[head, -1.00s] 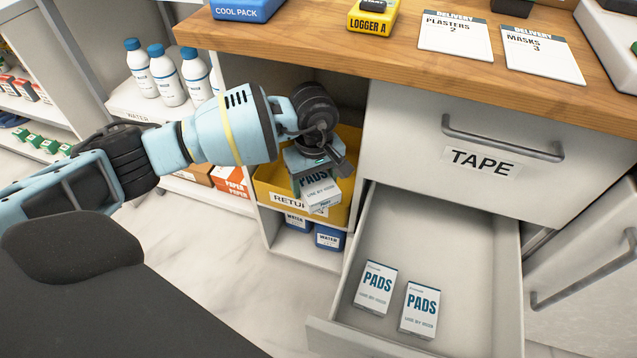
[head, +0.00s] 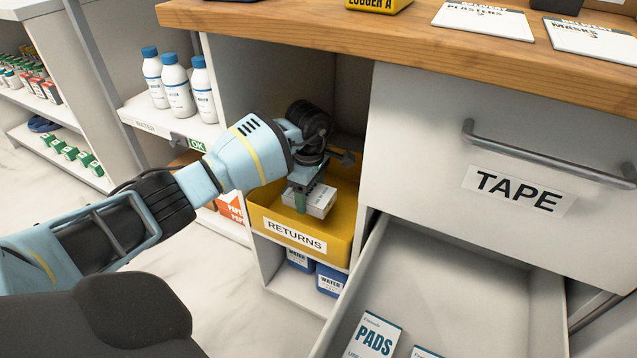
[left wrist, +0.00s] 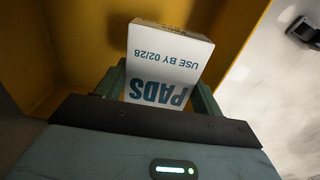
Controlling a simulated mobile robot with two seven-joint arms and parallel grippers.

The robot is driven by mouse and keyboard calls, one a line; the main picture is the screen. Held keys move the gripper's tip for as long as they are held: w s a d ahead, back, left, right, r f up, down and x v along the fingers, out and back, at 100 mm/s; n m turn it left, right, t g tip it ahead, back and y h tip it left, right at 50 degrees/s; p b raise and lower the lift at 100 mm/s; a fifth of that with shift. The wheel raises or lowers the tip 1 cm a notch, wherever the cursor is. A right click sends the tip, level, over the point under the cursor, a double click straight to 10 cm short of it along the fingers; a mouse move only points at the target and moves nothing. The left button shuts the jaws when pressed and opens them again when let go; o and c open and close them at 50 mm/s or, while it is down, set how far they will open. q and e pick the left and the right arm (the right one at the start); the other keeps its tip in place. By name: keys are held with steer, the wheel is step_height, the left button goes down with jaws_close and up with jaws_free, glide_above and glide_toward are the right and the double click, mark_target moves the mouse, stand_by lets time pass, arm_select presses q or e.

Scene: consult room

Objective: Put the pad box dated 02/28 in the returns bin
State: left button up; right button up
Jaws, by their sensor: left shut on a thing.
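My left gripper (head: 306,190) is inside the yellow returns bin (head: 338,236), which stands on a cubby shelf under the counter. It is shut on a white pad box (head: 321,201). In the left wrist view the same pad box (left wrist: 168,58) reads "PADS" and "USE BY 02/28", upside down, between the fingers (left wrist: 158,95). The yellow bin wall (left wrist: 85,35) is around it there. I cannot tell whether the box touches the bin floor. Two other pad boxes lie in the open drawer: one (head: 372,338) and another (head: 424,352) cut off by the frame. My right gripper is not in view.
The open drawer (head: 455,285) juts out right of the bin, below the closed TAPE drawer (head: 520,160). The wooden counter (head: 300,30) overhangs the cubby. White bottles (head: 178,88) stand on the left shelf. Blue water boxes (head: 330,280) are under the bin.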

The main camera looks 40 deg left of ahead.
mark_target(310, 192)
arm_select(q)
steer(key=shift+f+b, duration=1.5)
steer(key=shift+f, duration=2.9)
steer(key=shift+f, duration=0.1)
steer(key=o, duration=1)
steer(key=shift+c, duration=0.2)
step_height(310, 192, up, 12)
steer(key=p, duration=0.4)
